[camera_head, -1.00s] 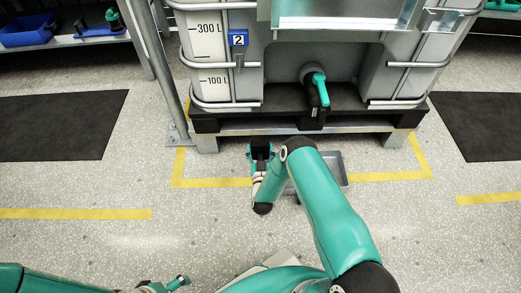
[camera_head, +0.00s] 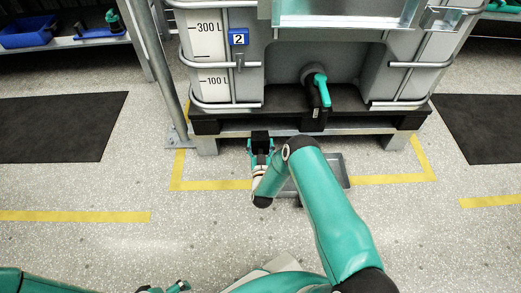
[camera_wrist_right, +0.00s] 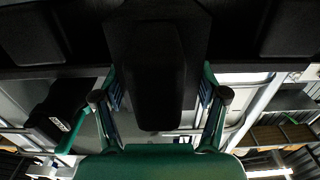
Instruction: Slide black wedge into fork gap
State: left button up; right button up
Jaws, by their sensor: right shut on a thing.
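The black wedge (camera_head: 260,136) is held in my right gripper (camera_head: 261,149), at the front edge of the pallet (camera_head: 348,126) under the tank. In the right wrist view the wedge (camera_wrist_right: 155,75) stands between the two fingers of my right gripper (camera_wrist_right: 160,95). The fork gap lies under the pallet deck, between its left foot (camera_head: 206,145) and right foot (camera_head: 394,141). I cannot tell whether the wedge touches the pallet. My left gripper (camera_head: 172,287) shows only partly at the bottom edge, and its jaws are unclear.
A tank (camera_head: 286,55) with a green-handled valve (camera_head: 320,88) stands on the pallet. A grey tray (camera_head: 334,172) lies on the floor beside my right arm. A metal post (camera_head: 166,75) stands left of the pallet. Yellow tape (camera_head: 213,185) marks the floor.

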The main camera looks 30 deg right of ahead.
jog(key=shift+b+x, duration=0.45)
jog(key=shift+x, duration=0.45)
jog(key=shift+r, duration=0.1)
jog(key=shift+w, duration=0.1)
jog(key=shift+w+d+b, duration=0.2)
jog(key=shift+w+b, duration=0.15)
jog(key=shift+b, duration=0.15)
jog(key=shift+b+x, duration=2)
jog(key=shift+x, duration=0.45)
jog(key=shift+w, duration=0.1)
jog(key=shift+x, duration=3)
jog(key=shift+w, duration=0.1)
